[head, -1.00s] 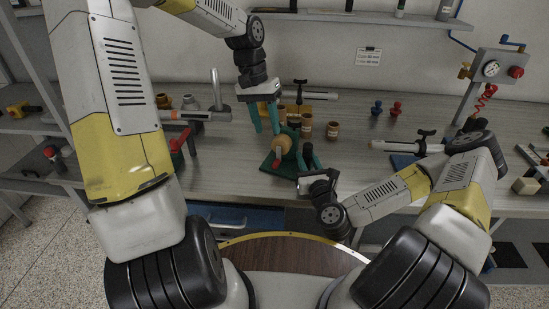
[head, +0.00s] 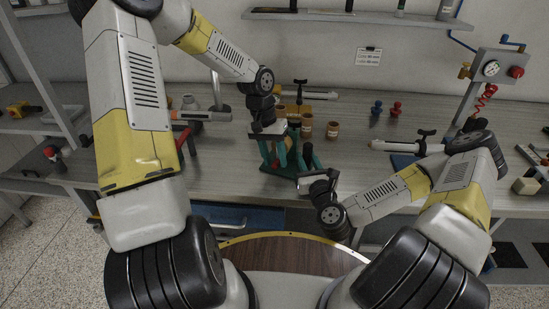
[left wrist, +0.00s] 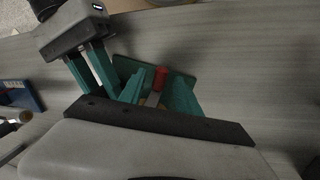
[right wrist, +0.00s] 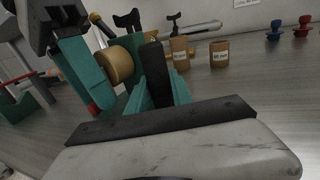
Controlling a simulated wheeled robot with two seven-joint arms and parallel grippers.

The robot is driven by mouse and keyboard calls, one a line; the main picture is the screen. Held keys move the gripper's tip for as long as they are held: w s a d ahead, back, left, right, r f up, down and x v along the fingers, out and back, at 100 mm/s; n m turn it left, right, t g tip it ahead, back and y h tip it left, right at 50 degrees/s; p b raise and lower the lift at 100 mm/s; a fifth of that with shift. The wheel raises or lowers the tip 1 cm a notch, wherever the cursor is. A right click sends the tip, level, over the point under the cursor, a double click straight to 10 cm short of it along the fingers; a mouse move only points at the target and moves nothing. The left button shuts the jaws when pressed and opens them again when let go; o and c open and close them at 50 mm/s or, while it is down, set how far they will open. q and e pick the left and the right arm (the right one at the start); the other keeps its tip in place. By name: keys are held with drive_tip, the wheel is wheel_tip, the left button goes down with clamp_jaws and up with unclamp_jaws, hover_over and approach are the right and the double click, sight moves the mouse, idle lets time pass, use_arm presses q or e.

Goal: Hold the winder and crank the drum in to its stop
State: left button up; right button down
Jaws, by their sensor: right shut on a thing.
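The winder stands on a green base plate (head: 272,171) at the front middle of the bench. Its tan drum (right wrist: 117,65) and dark upright (right wrist: 154,72) show in the right wrist view. The crank's red knob (left wrist: 161,77) shows in the left wrist view. My left gripper (head: 274,158) is lowered over the crank, its teal fingers apart on either side of the red knob; I cannot tell whether they touch it. My right gripper (head: 308,158) is shut on the winder's dark upright. In the head view the left gripper hides most of the drum and crank.
Several brown labelled jars, one at the right (head: 333,130), stand just behind the winder. A red-handled fixture (head: 183,138) is at its left. Blue (head: 376,108) and red (head: 396,108) knobs and a gauge panel (head: 491,69) are farther right.

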use_arm(q)
clamp_jaws()
drive_tip(key=t+y, duration=0.1)
drive_tip(key=y, duration=0.2)
drive_tip(key=shift+a+r, duration=0.1)
drive_tip(key=shift+w+a+r+t+y, duration=0.15)
drive_tip(key=shift+t+y, duration=0.1)
drive_tip(key=shift+y, duration=0.55)
drive_tip(key=shift+s+a+t+y, duration=0.15)
drive_tip(key=shift+t+y, duration=0.15)
drive_tip(key=shift+y, duration=0.5)
drive_tip(key=shift+w+a+r+t+y, duration=0.15)
drive_tip(key=shift+t+y, duration=0.1)
drive_tip(key=shift+y, duration=0.55)
drive_tip(key=shift+a, duration=0.1)
unclamp_jaws()
